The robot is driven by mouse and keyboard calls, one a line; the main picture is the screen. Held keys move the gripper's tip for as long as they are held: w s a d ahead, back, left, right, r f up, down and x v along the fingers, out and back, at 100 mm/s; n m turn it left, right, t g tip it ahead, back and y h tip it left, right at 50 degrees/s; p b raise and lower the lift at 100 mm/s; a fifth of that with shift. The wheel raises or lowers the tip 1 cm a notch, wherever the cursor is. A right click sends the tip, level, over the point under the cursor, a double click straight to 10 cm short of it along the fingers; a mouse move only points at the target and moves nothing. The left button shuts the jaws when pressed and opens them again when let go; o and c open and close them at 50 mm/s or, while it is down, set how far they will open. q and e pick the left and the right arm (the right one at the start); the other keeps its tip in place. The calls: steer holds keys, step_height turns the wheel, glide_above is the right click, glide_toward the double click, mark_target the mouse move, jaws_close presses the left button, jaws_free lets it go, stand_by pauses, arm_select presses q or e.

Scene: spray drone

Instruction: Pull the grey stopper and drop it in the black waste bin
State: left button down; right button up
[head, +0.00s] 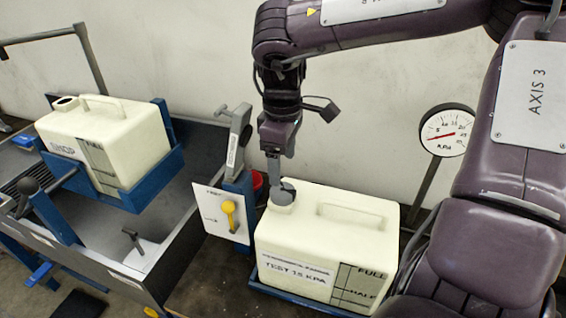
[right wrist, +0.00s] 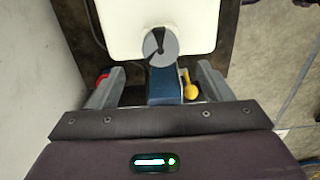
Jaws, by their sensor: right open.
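The grey stopper (head: 283,193) sits in the mouth at the left end of a cream tank (head: 300,245), which is labelled TEST 15 KPA. In the right wrist view the stopper (right wrist: 160,47) is a grey disc with a dark mark, on the tank's pale top. My right gripper (head: 281,165) hangs pointing down close above the stopper in the head view. Its two fingers (right wrist: 159,76) are spread wide and hold nothing; the stopper lies beyond the fingertips. The gap between fingers and stopper is hard to judge. I cannot pick out the black waste bin with certainty. My left gripper is not in view.
A yellow lever (head: 228,207) on a white plate stands close left of the tank. A pressure gauge (head: 447,130) stands behind it at right. A second cream tank (head: 95,140) rests in a blue cradle (head: 150,185) over a grey trough. A wall is behind.

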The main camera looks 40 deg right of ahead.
mark_target(282, 190)
step_height(282, 190, down, 3)
steer(key=shift+f+b, duration=0.1)
steer(key=shift+b, duration=0.9)
step_height(282, 190, down, 4)
steer(key=b, duration=0.3)
steer(key=shift+r, duration=0.2)
steer(key=shift+f+b, duration=0.45)
steer(key=shift+f, duration=0.05)
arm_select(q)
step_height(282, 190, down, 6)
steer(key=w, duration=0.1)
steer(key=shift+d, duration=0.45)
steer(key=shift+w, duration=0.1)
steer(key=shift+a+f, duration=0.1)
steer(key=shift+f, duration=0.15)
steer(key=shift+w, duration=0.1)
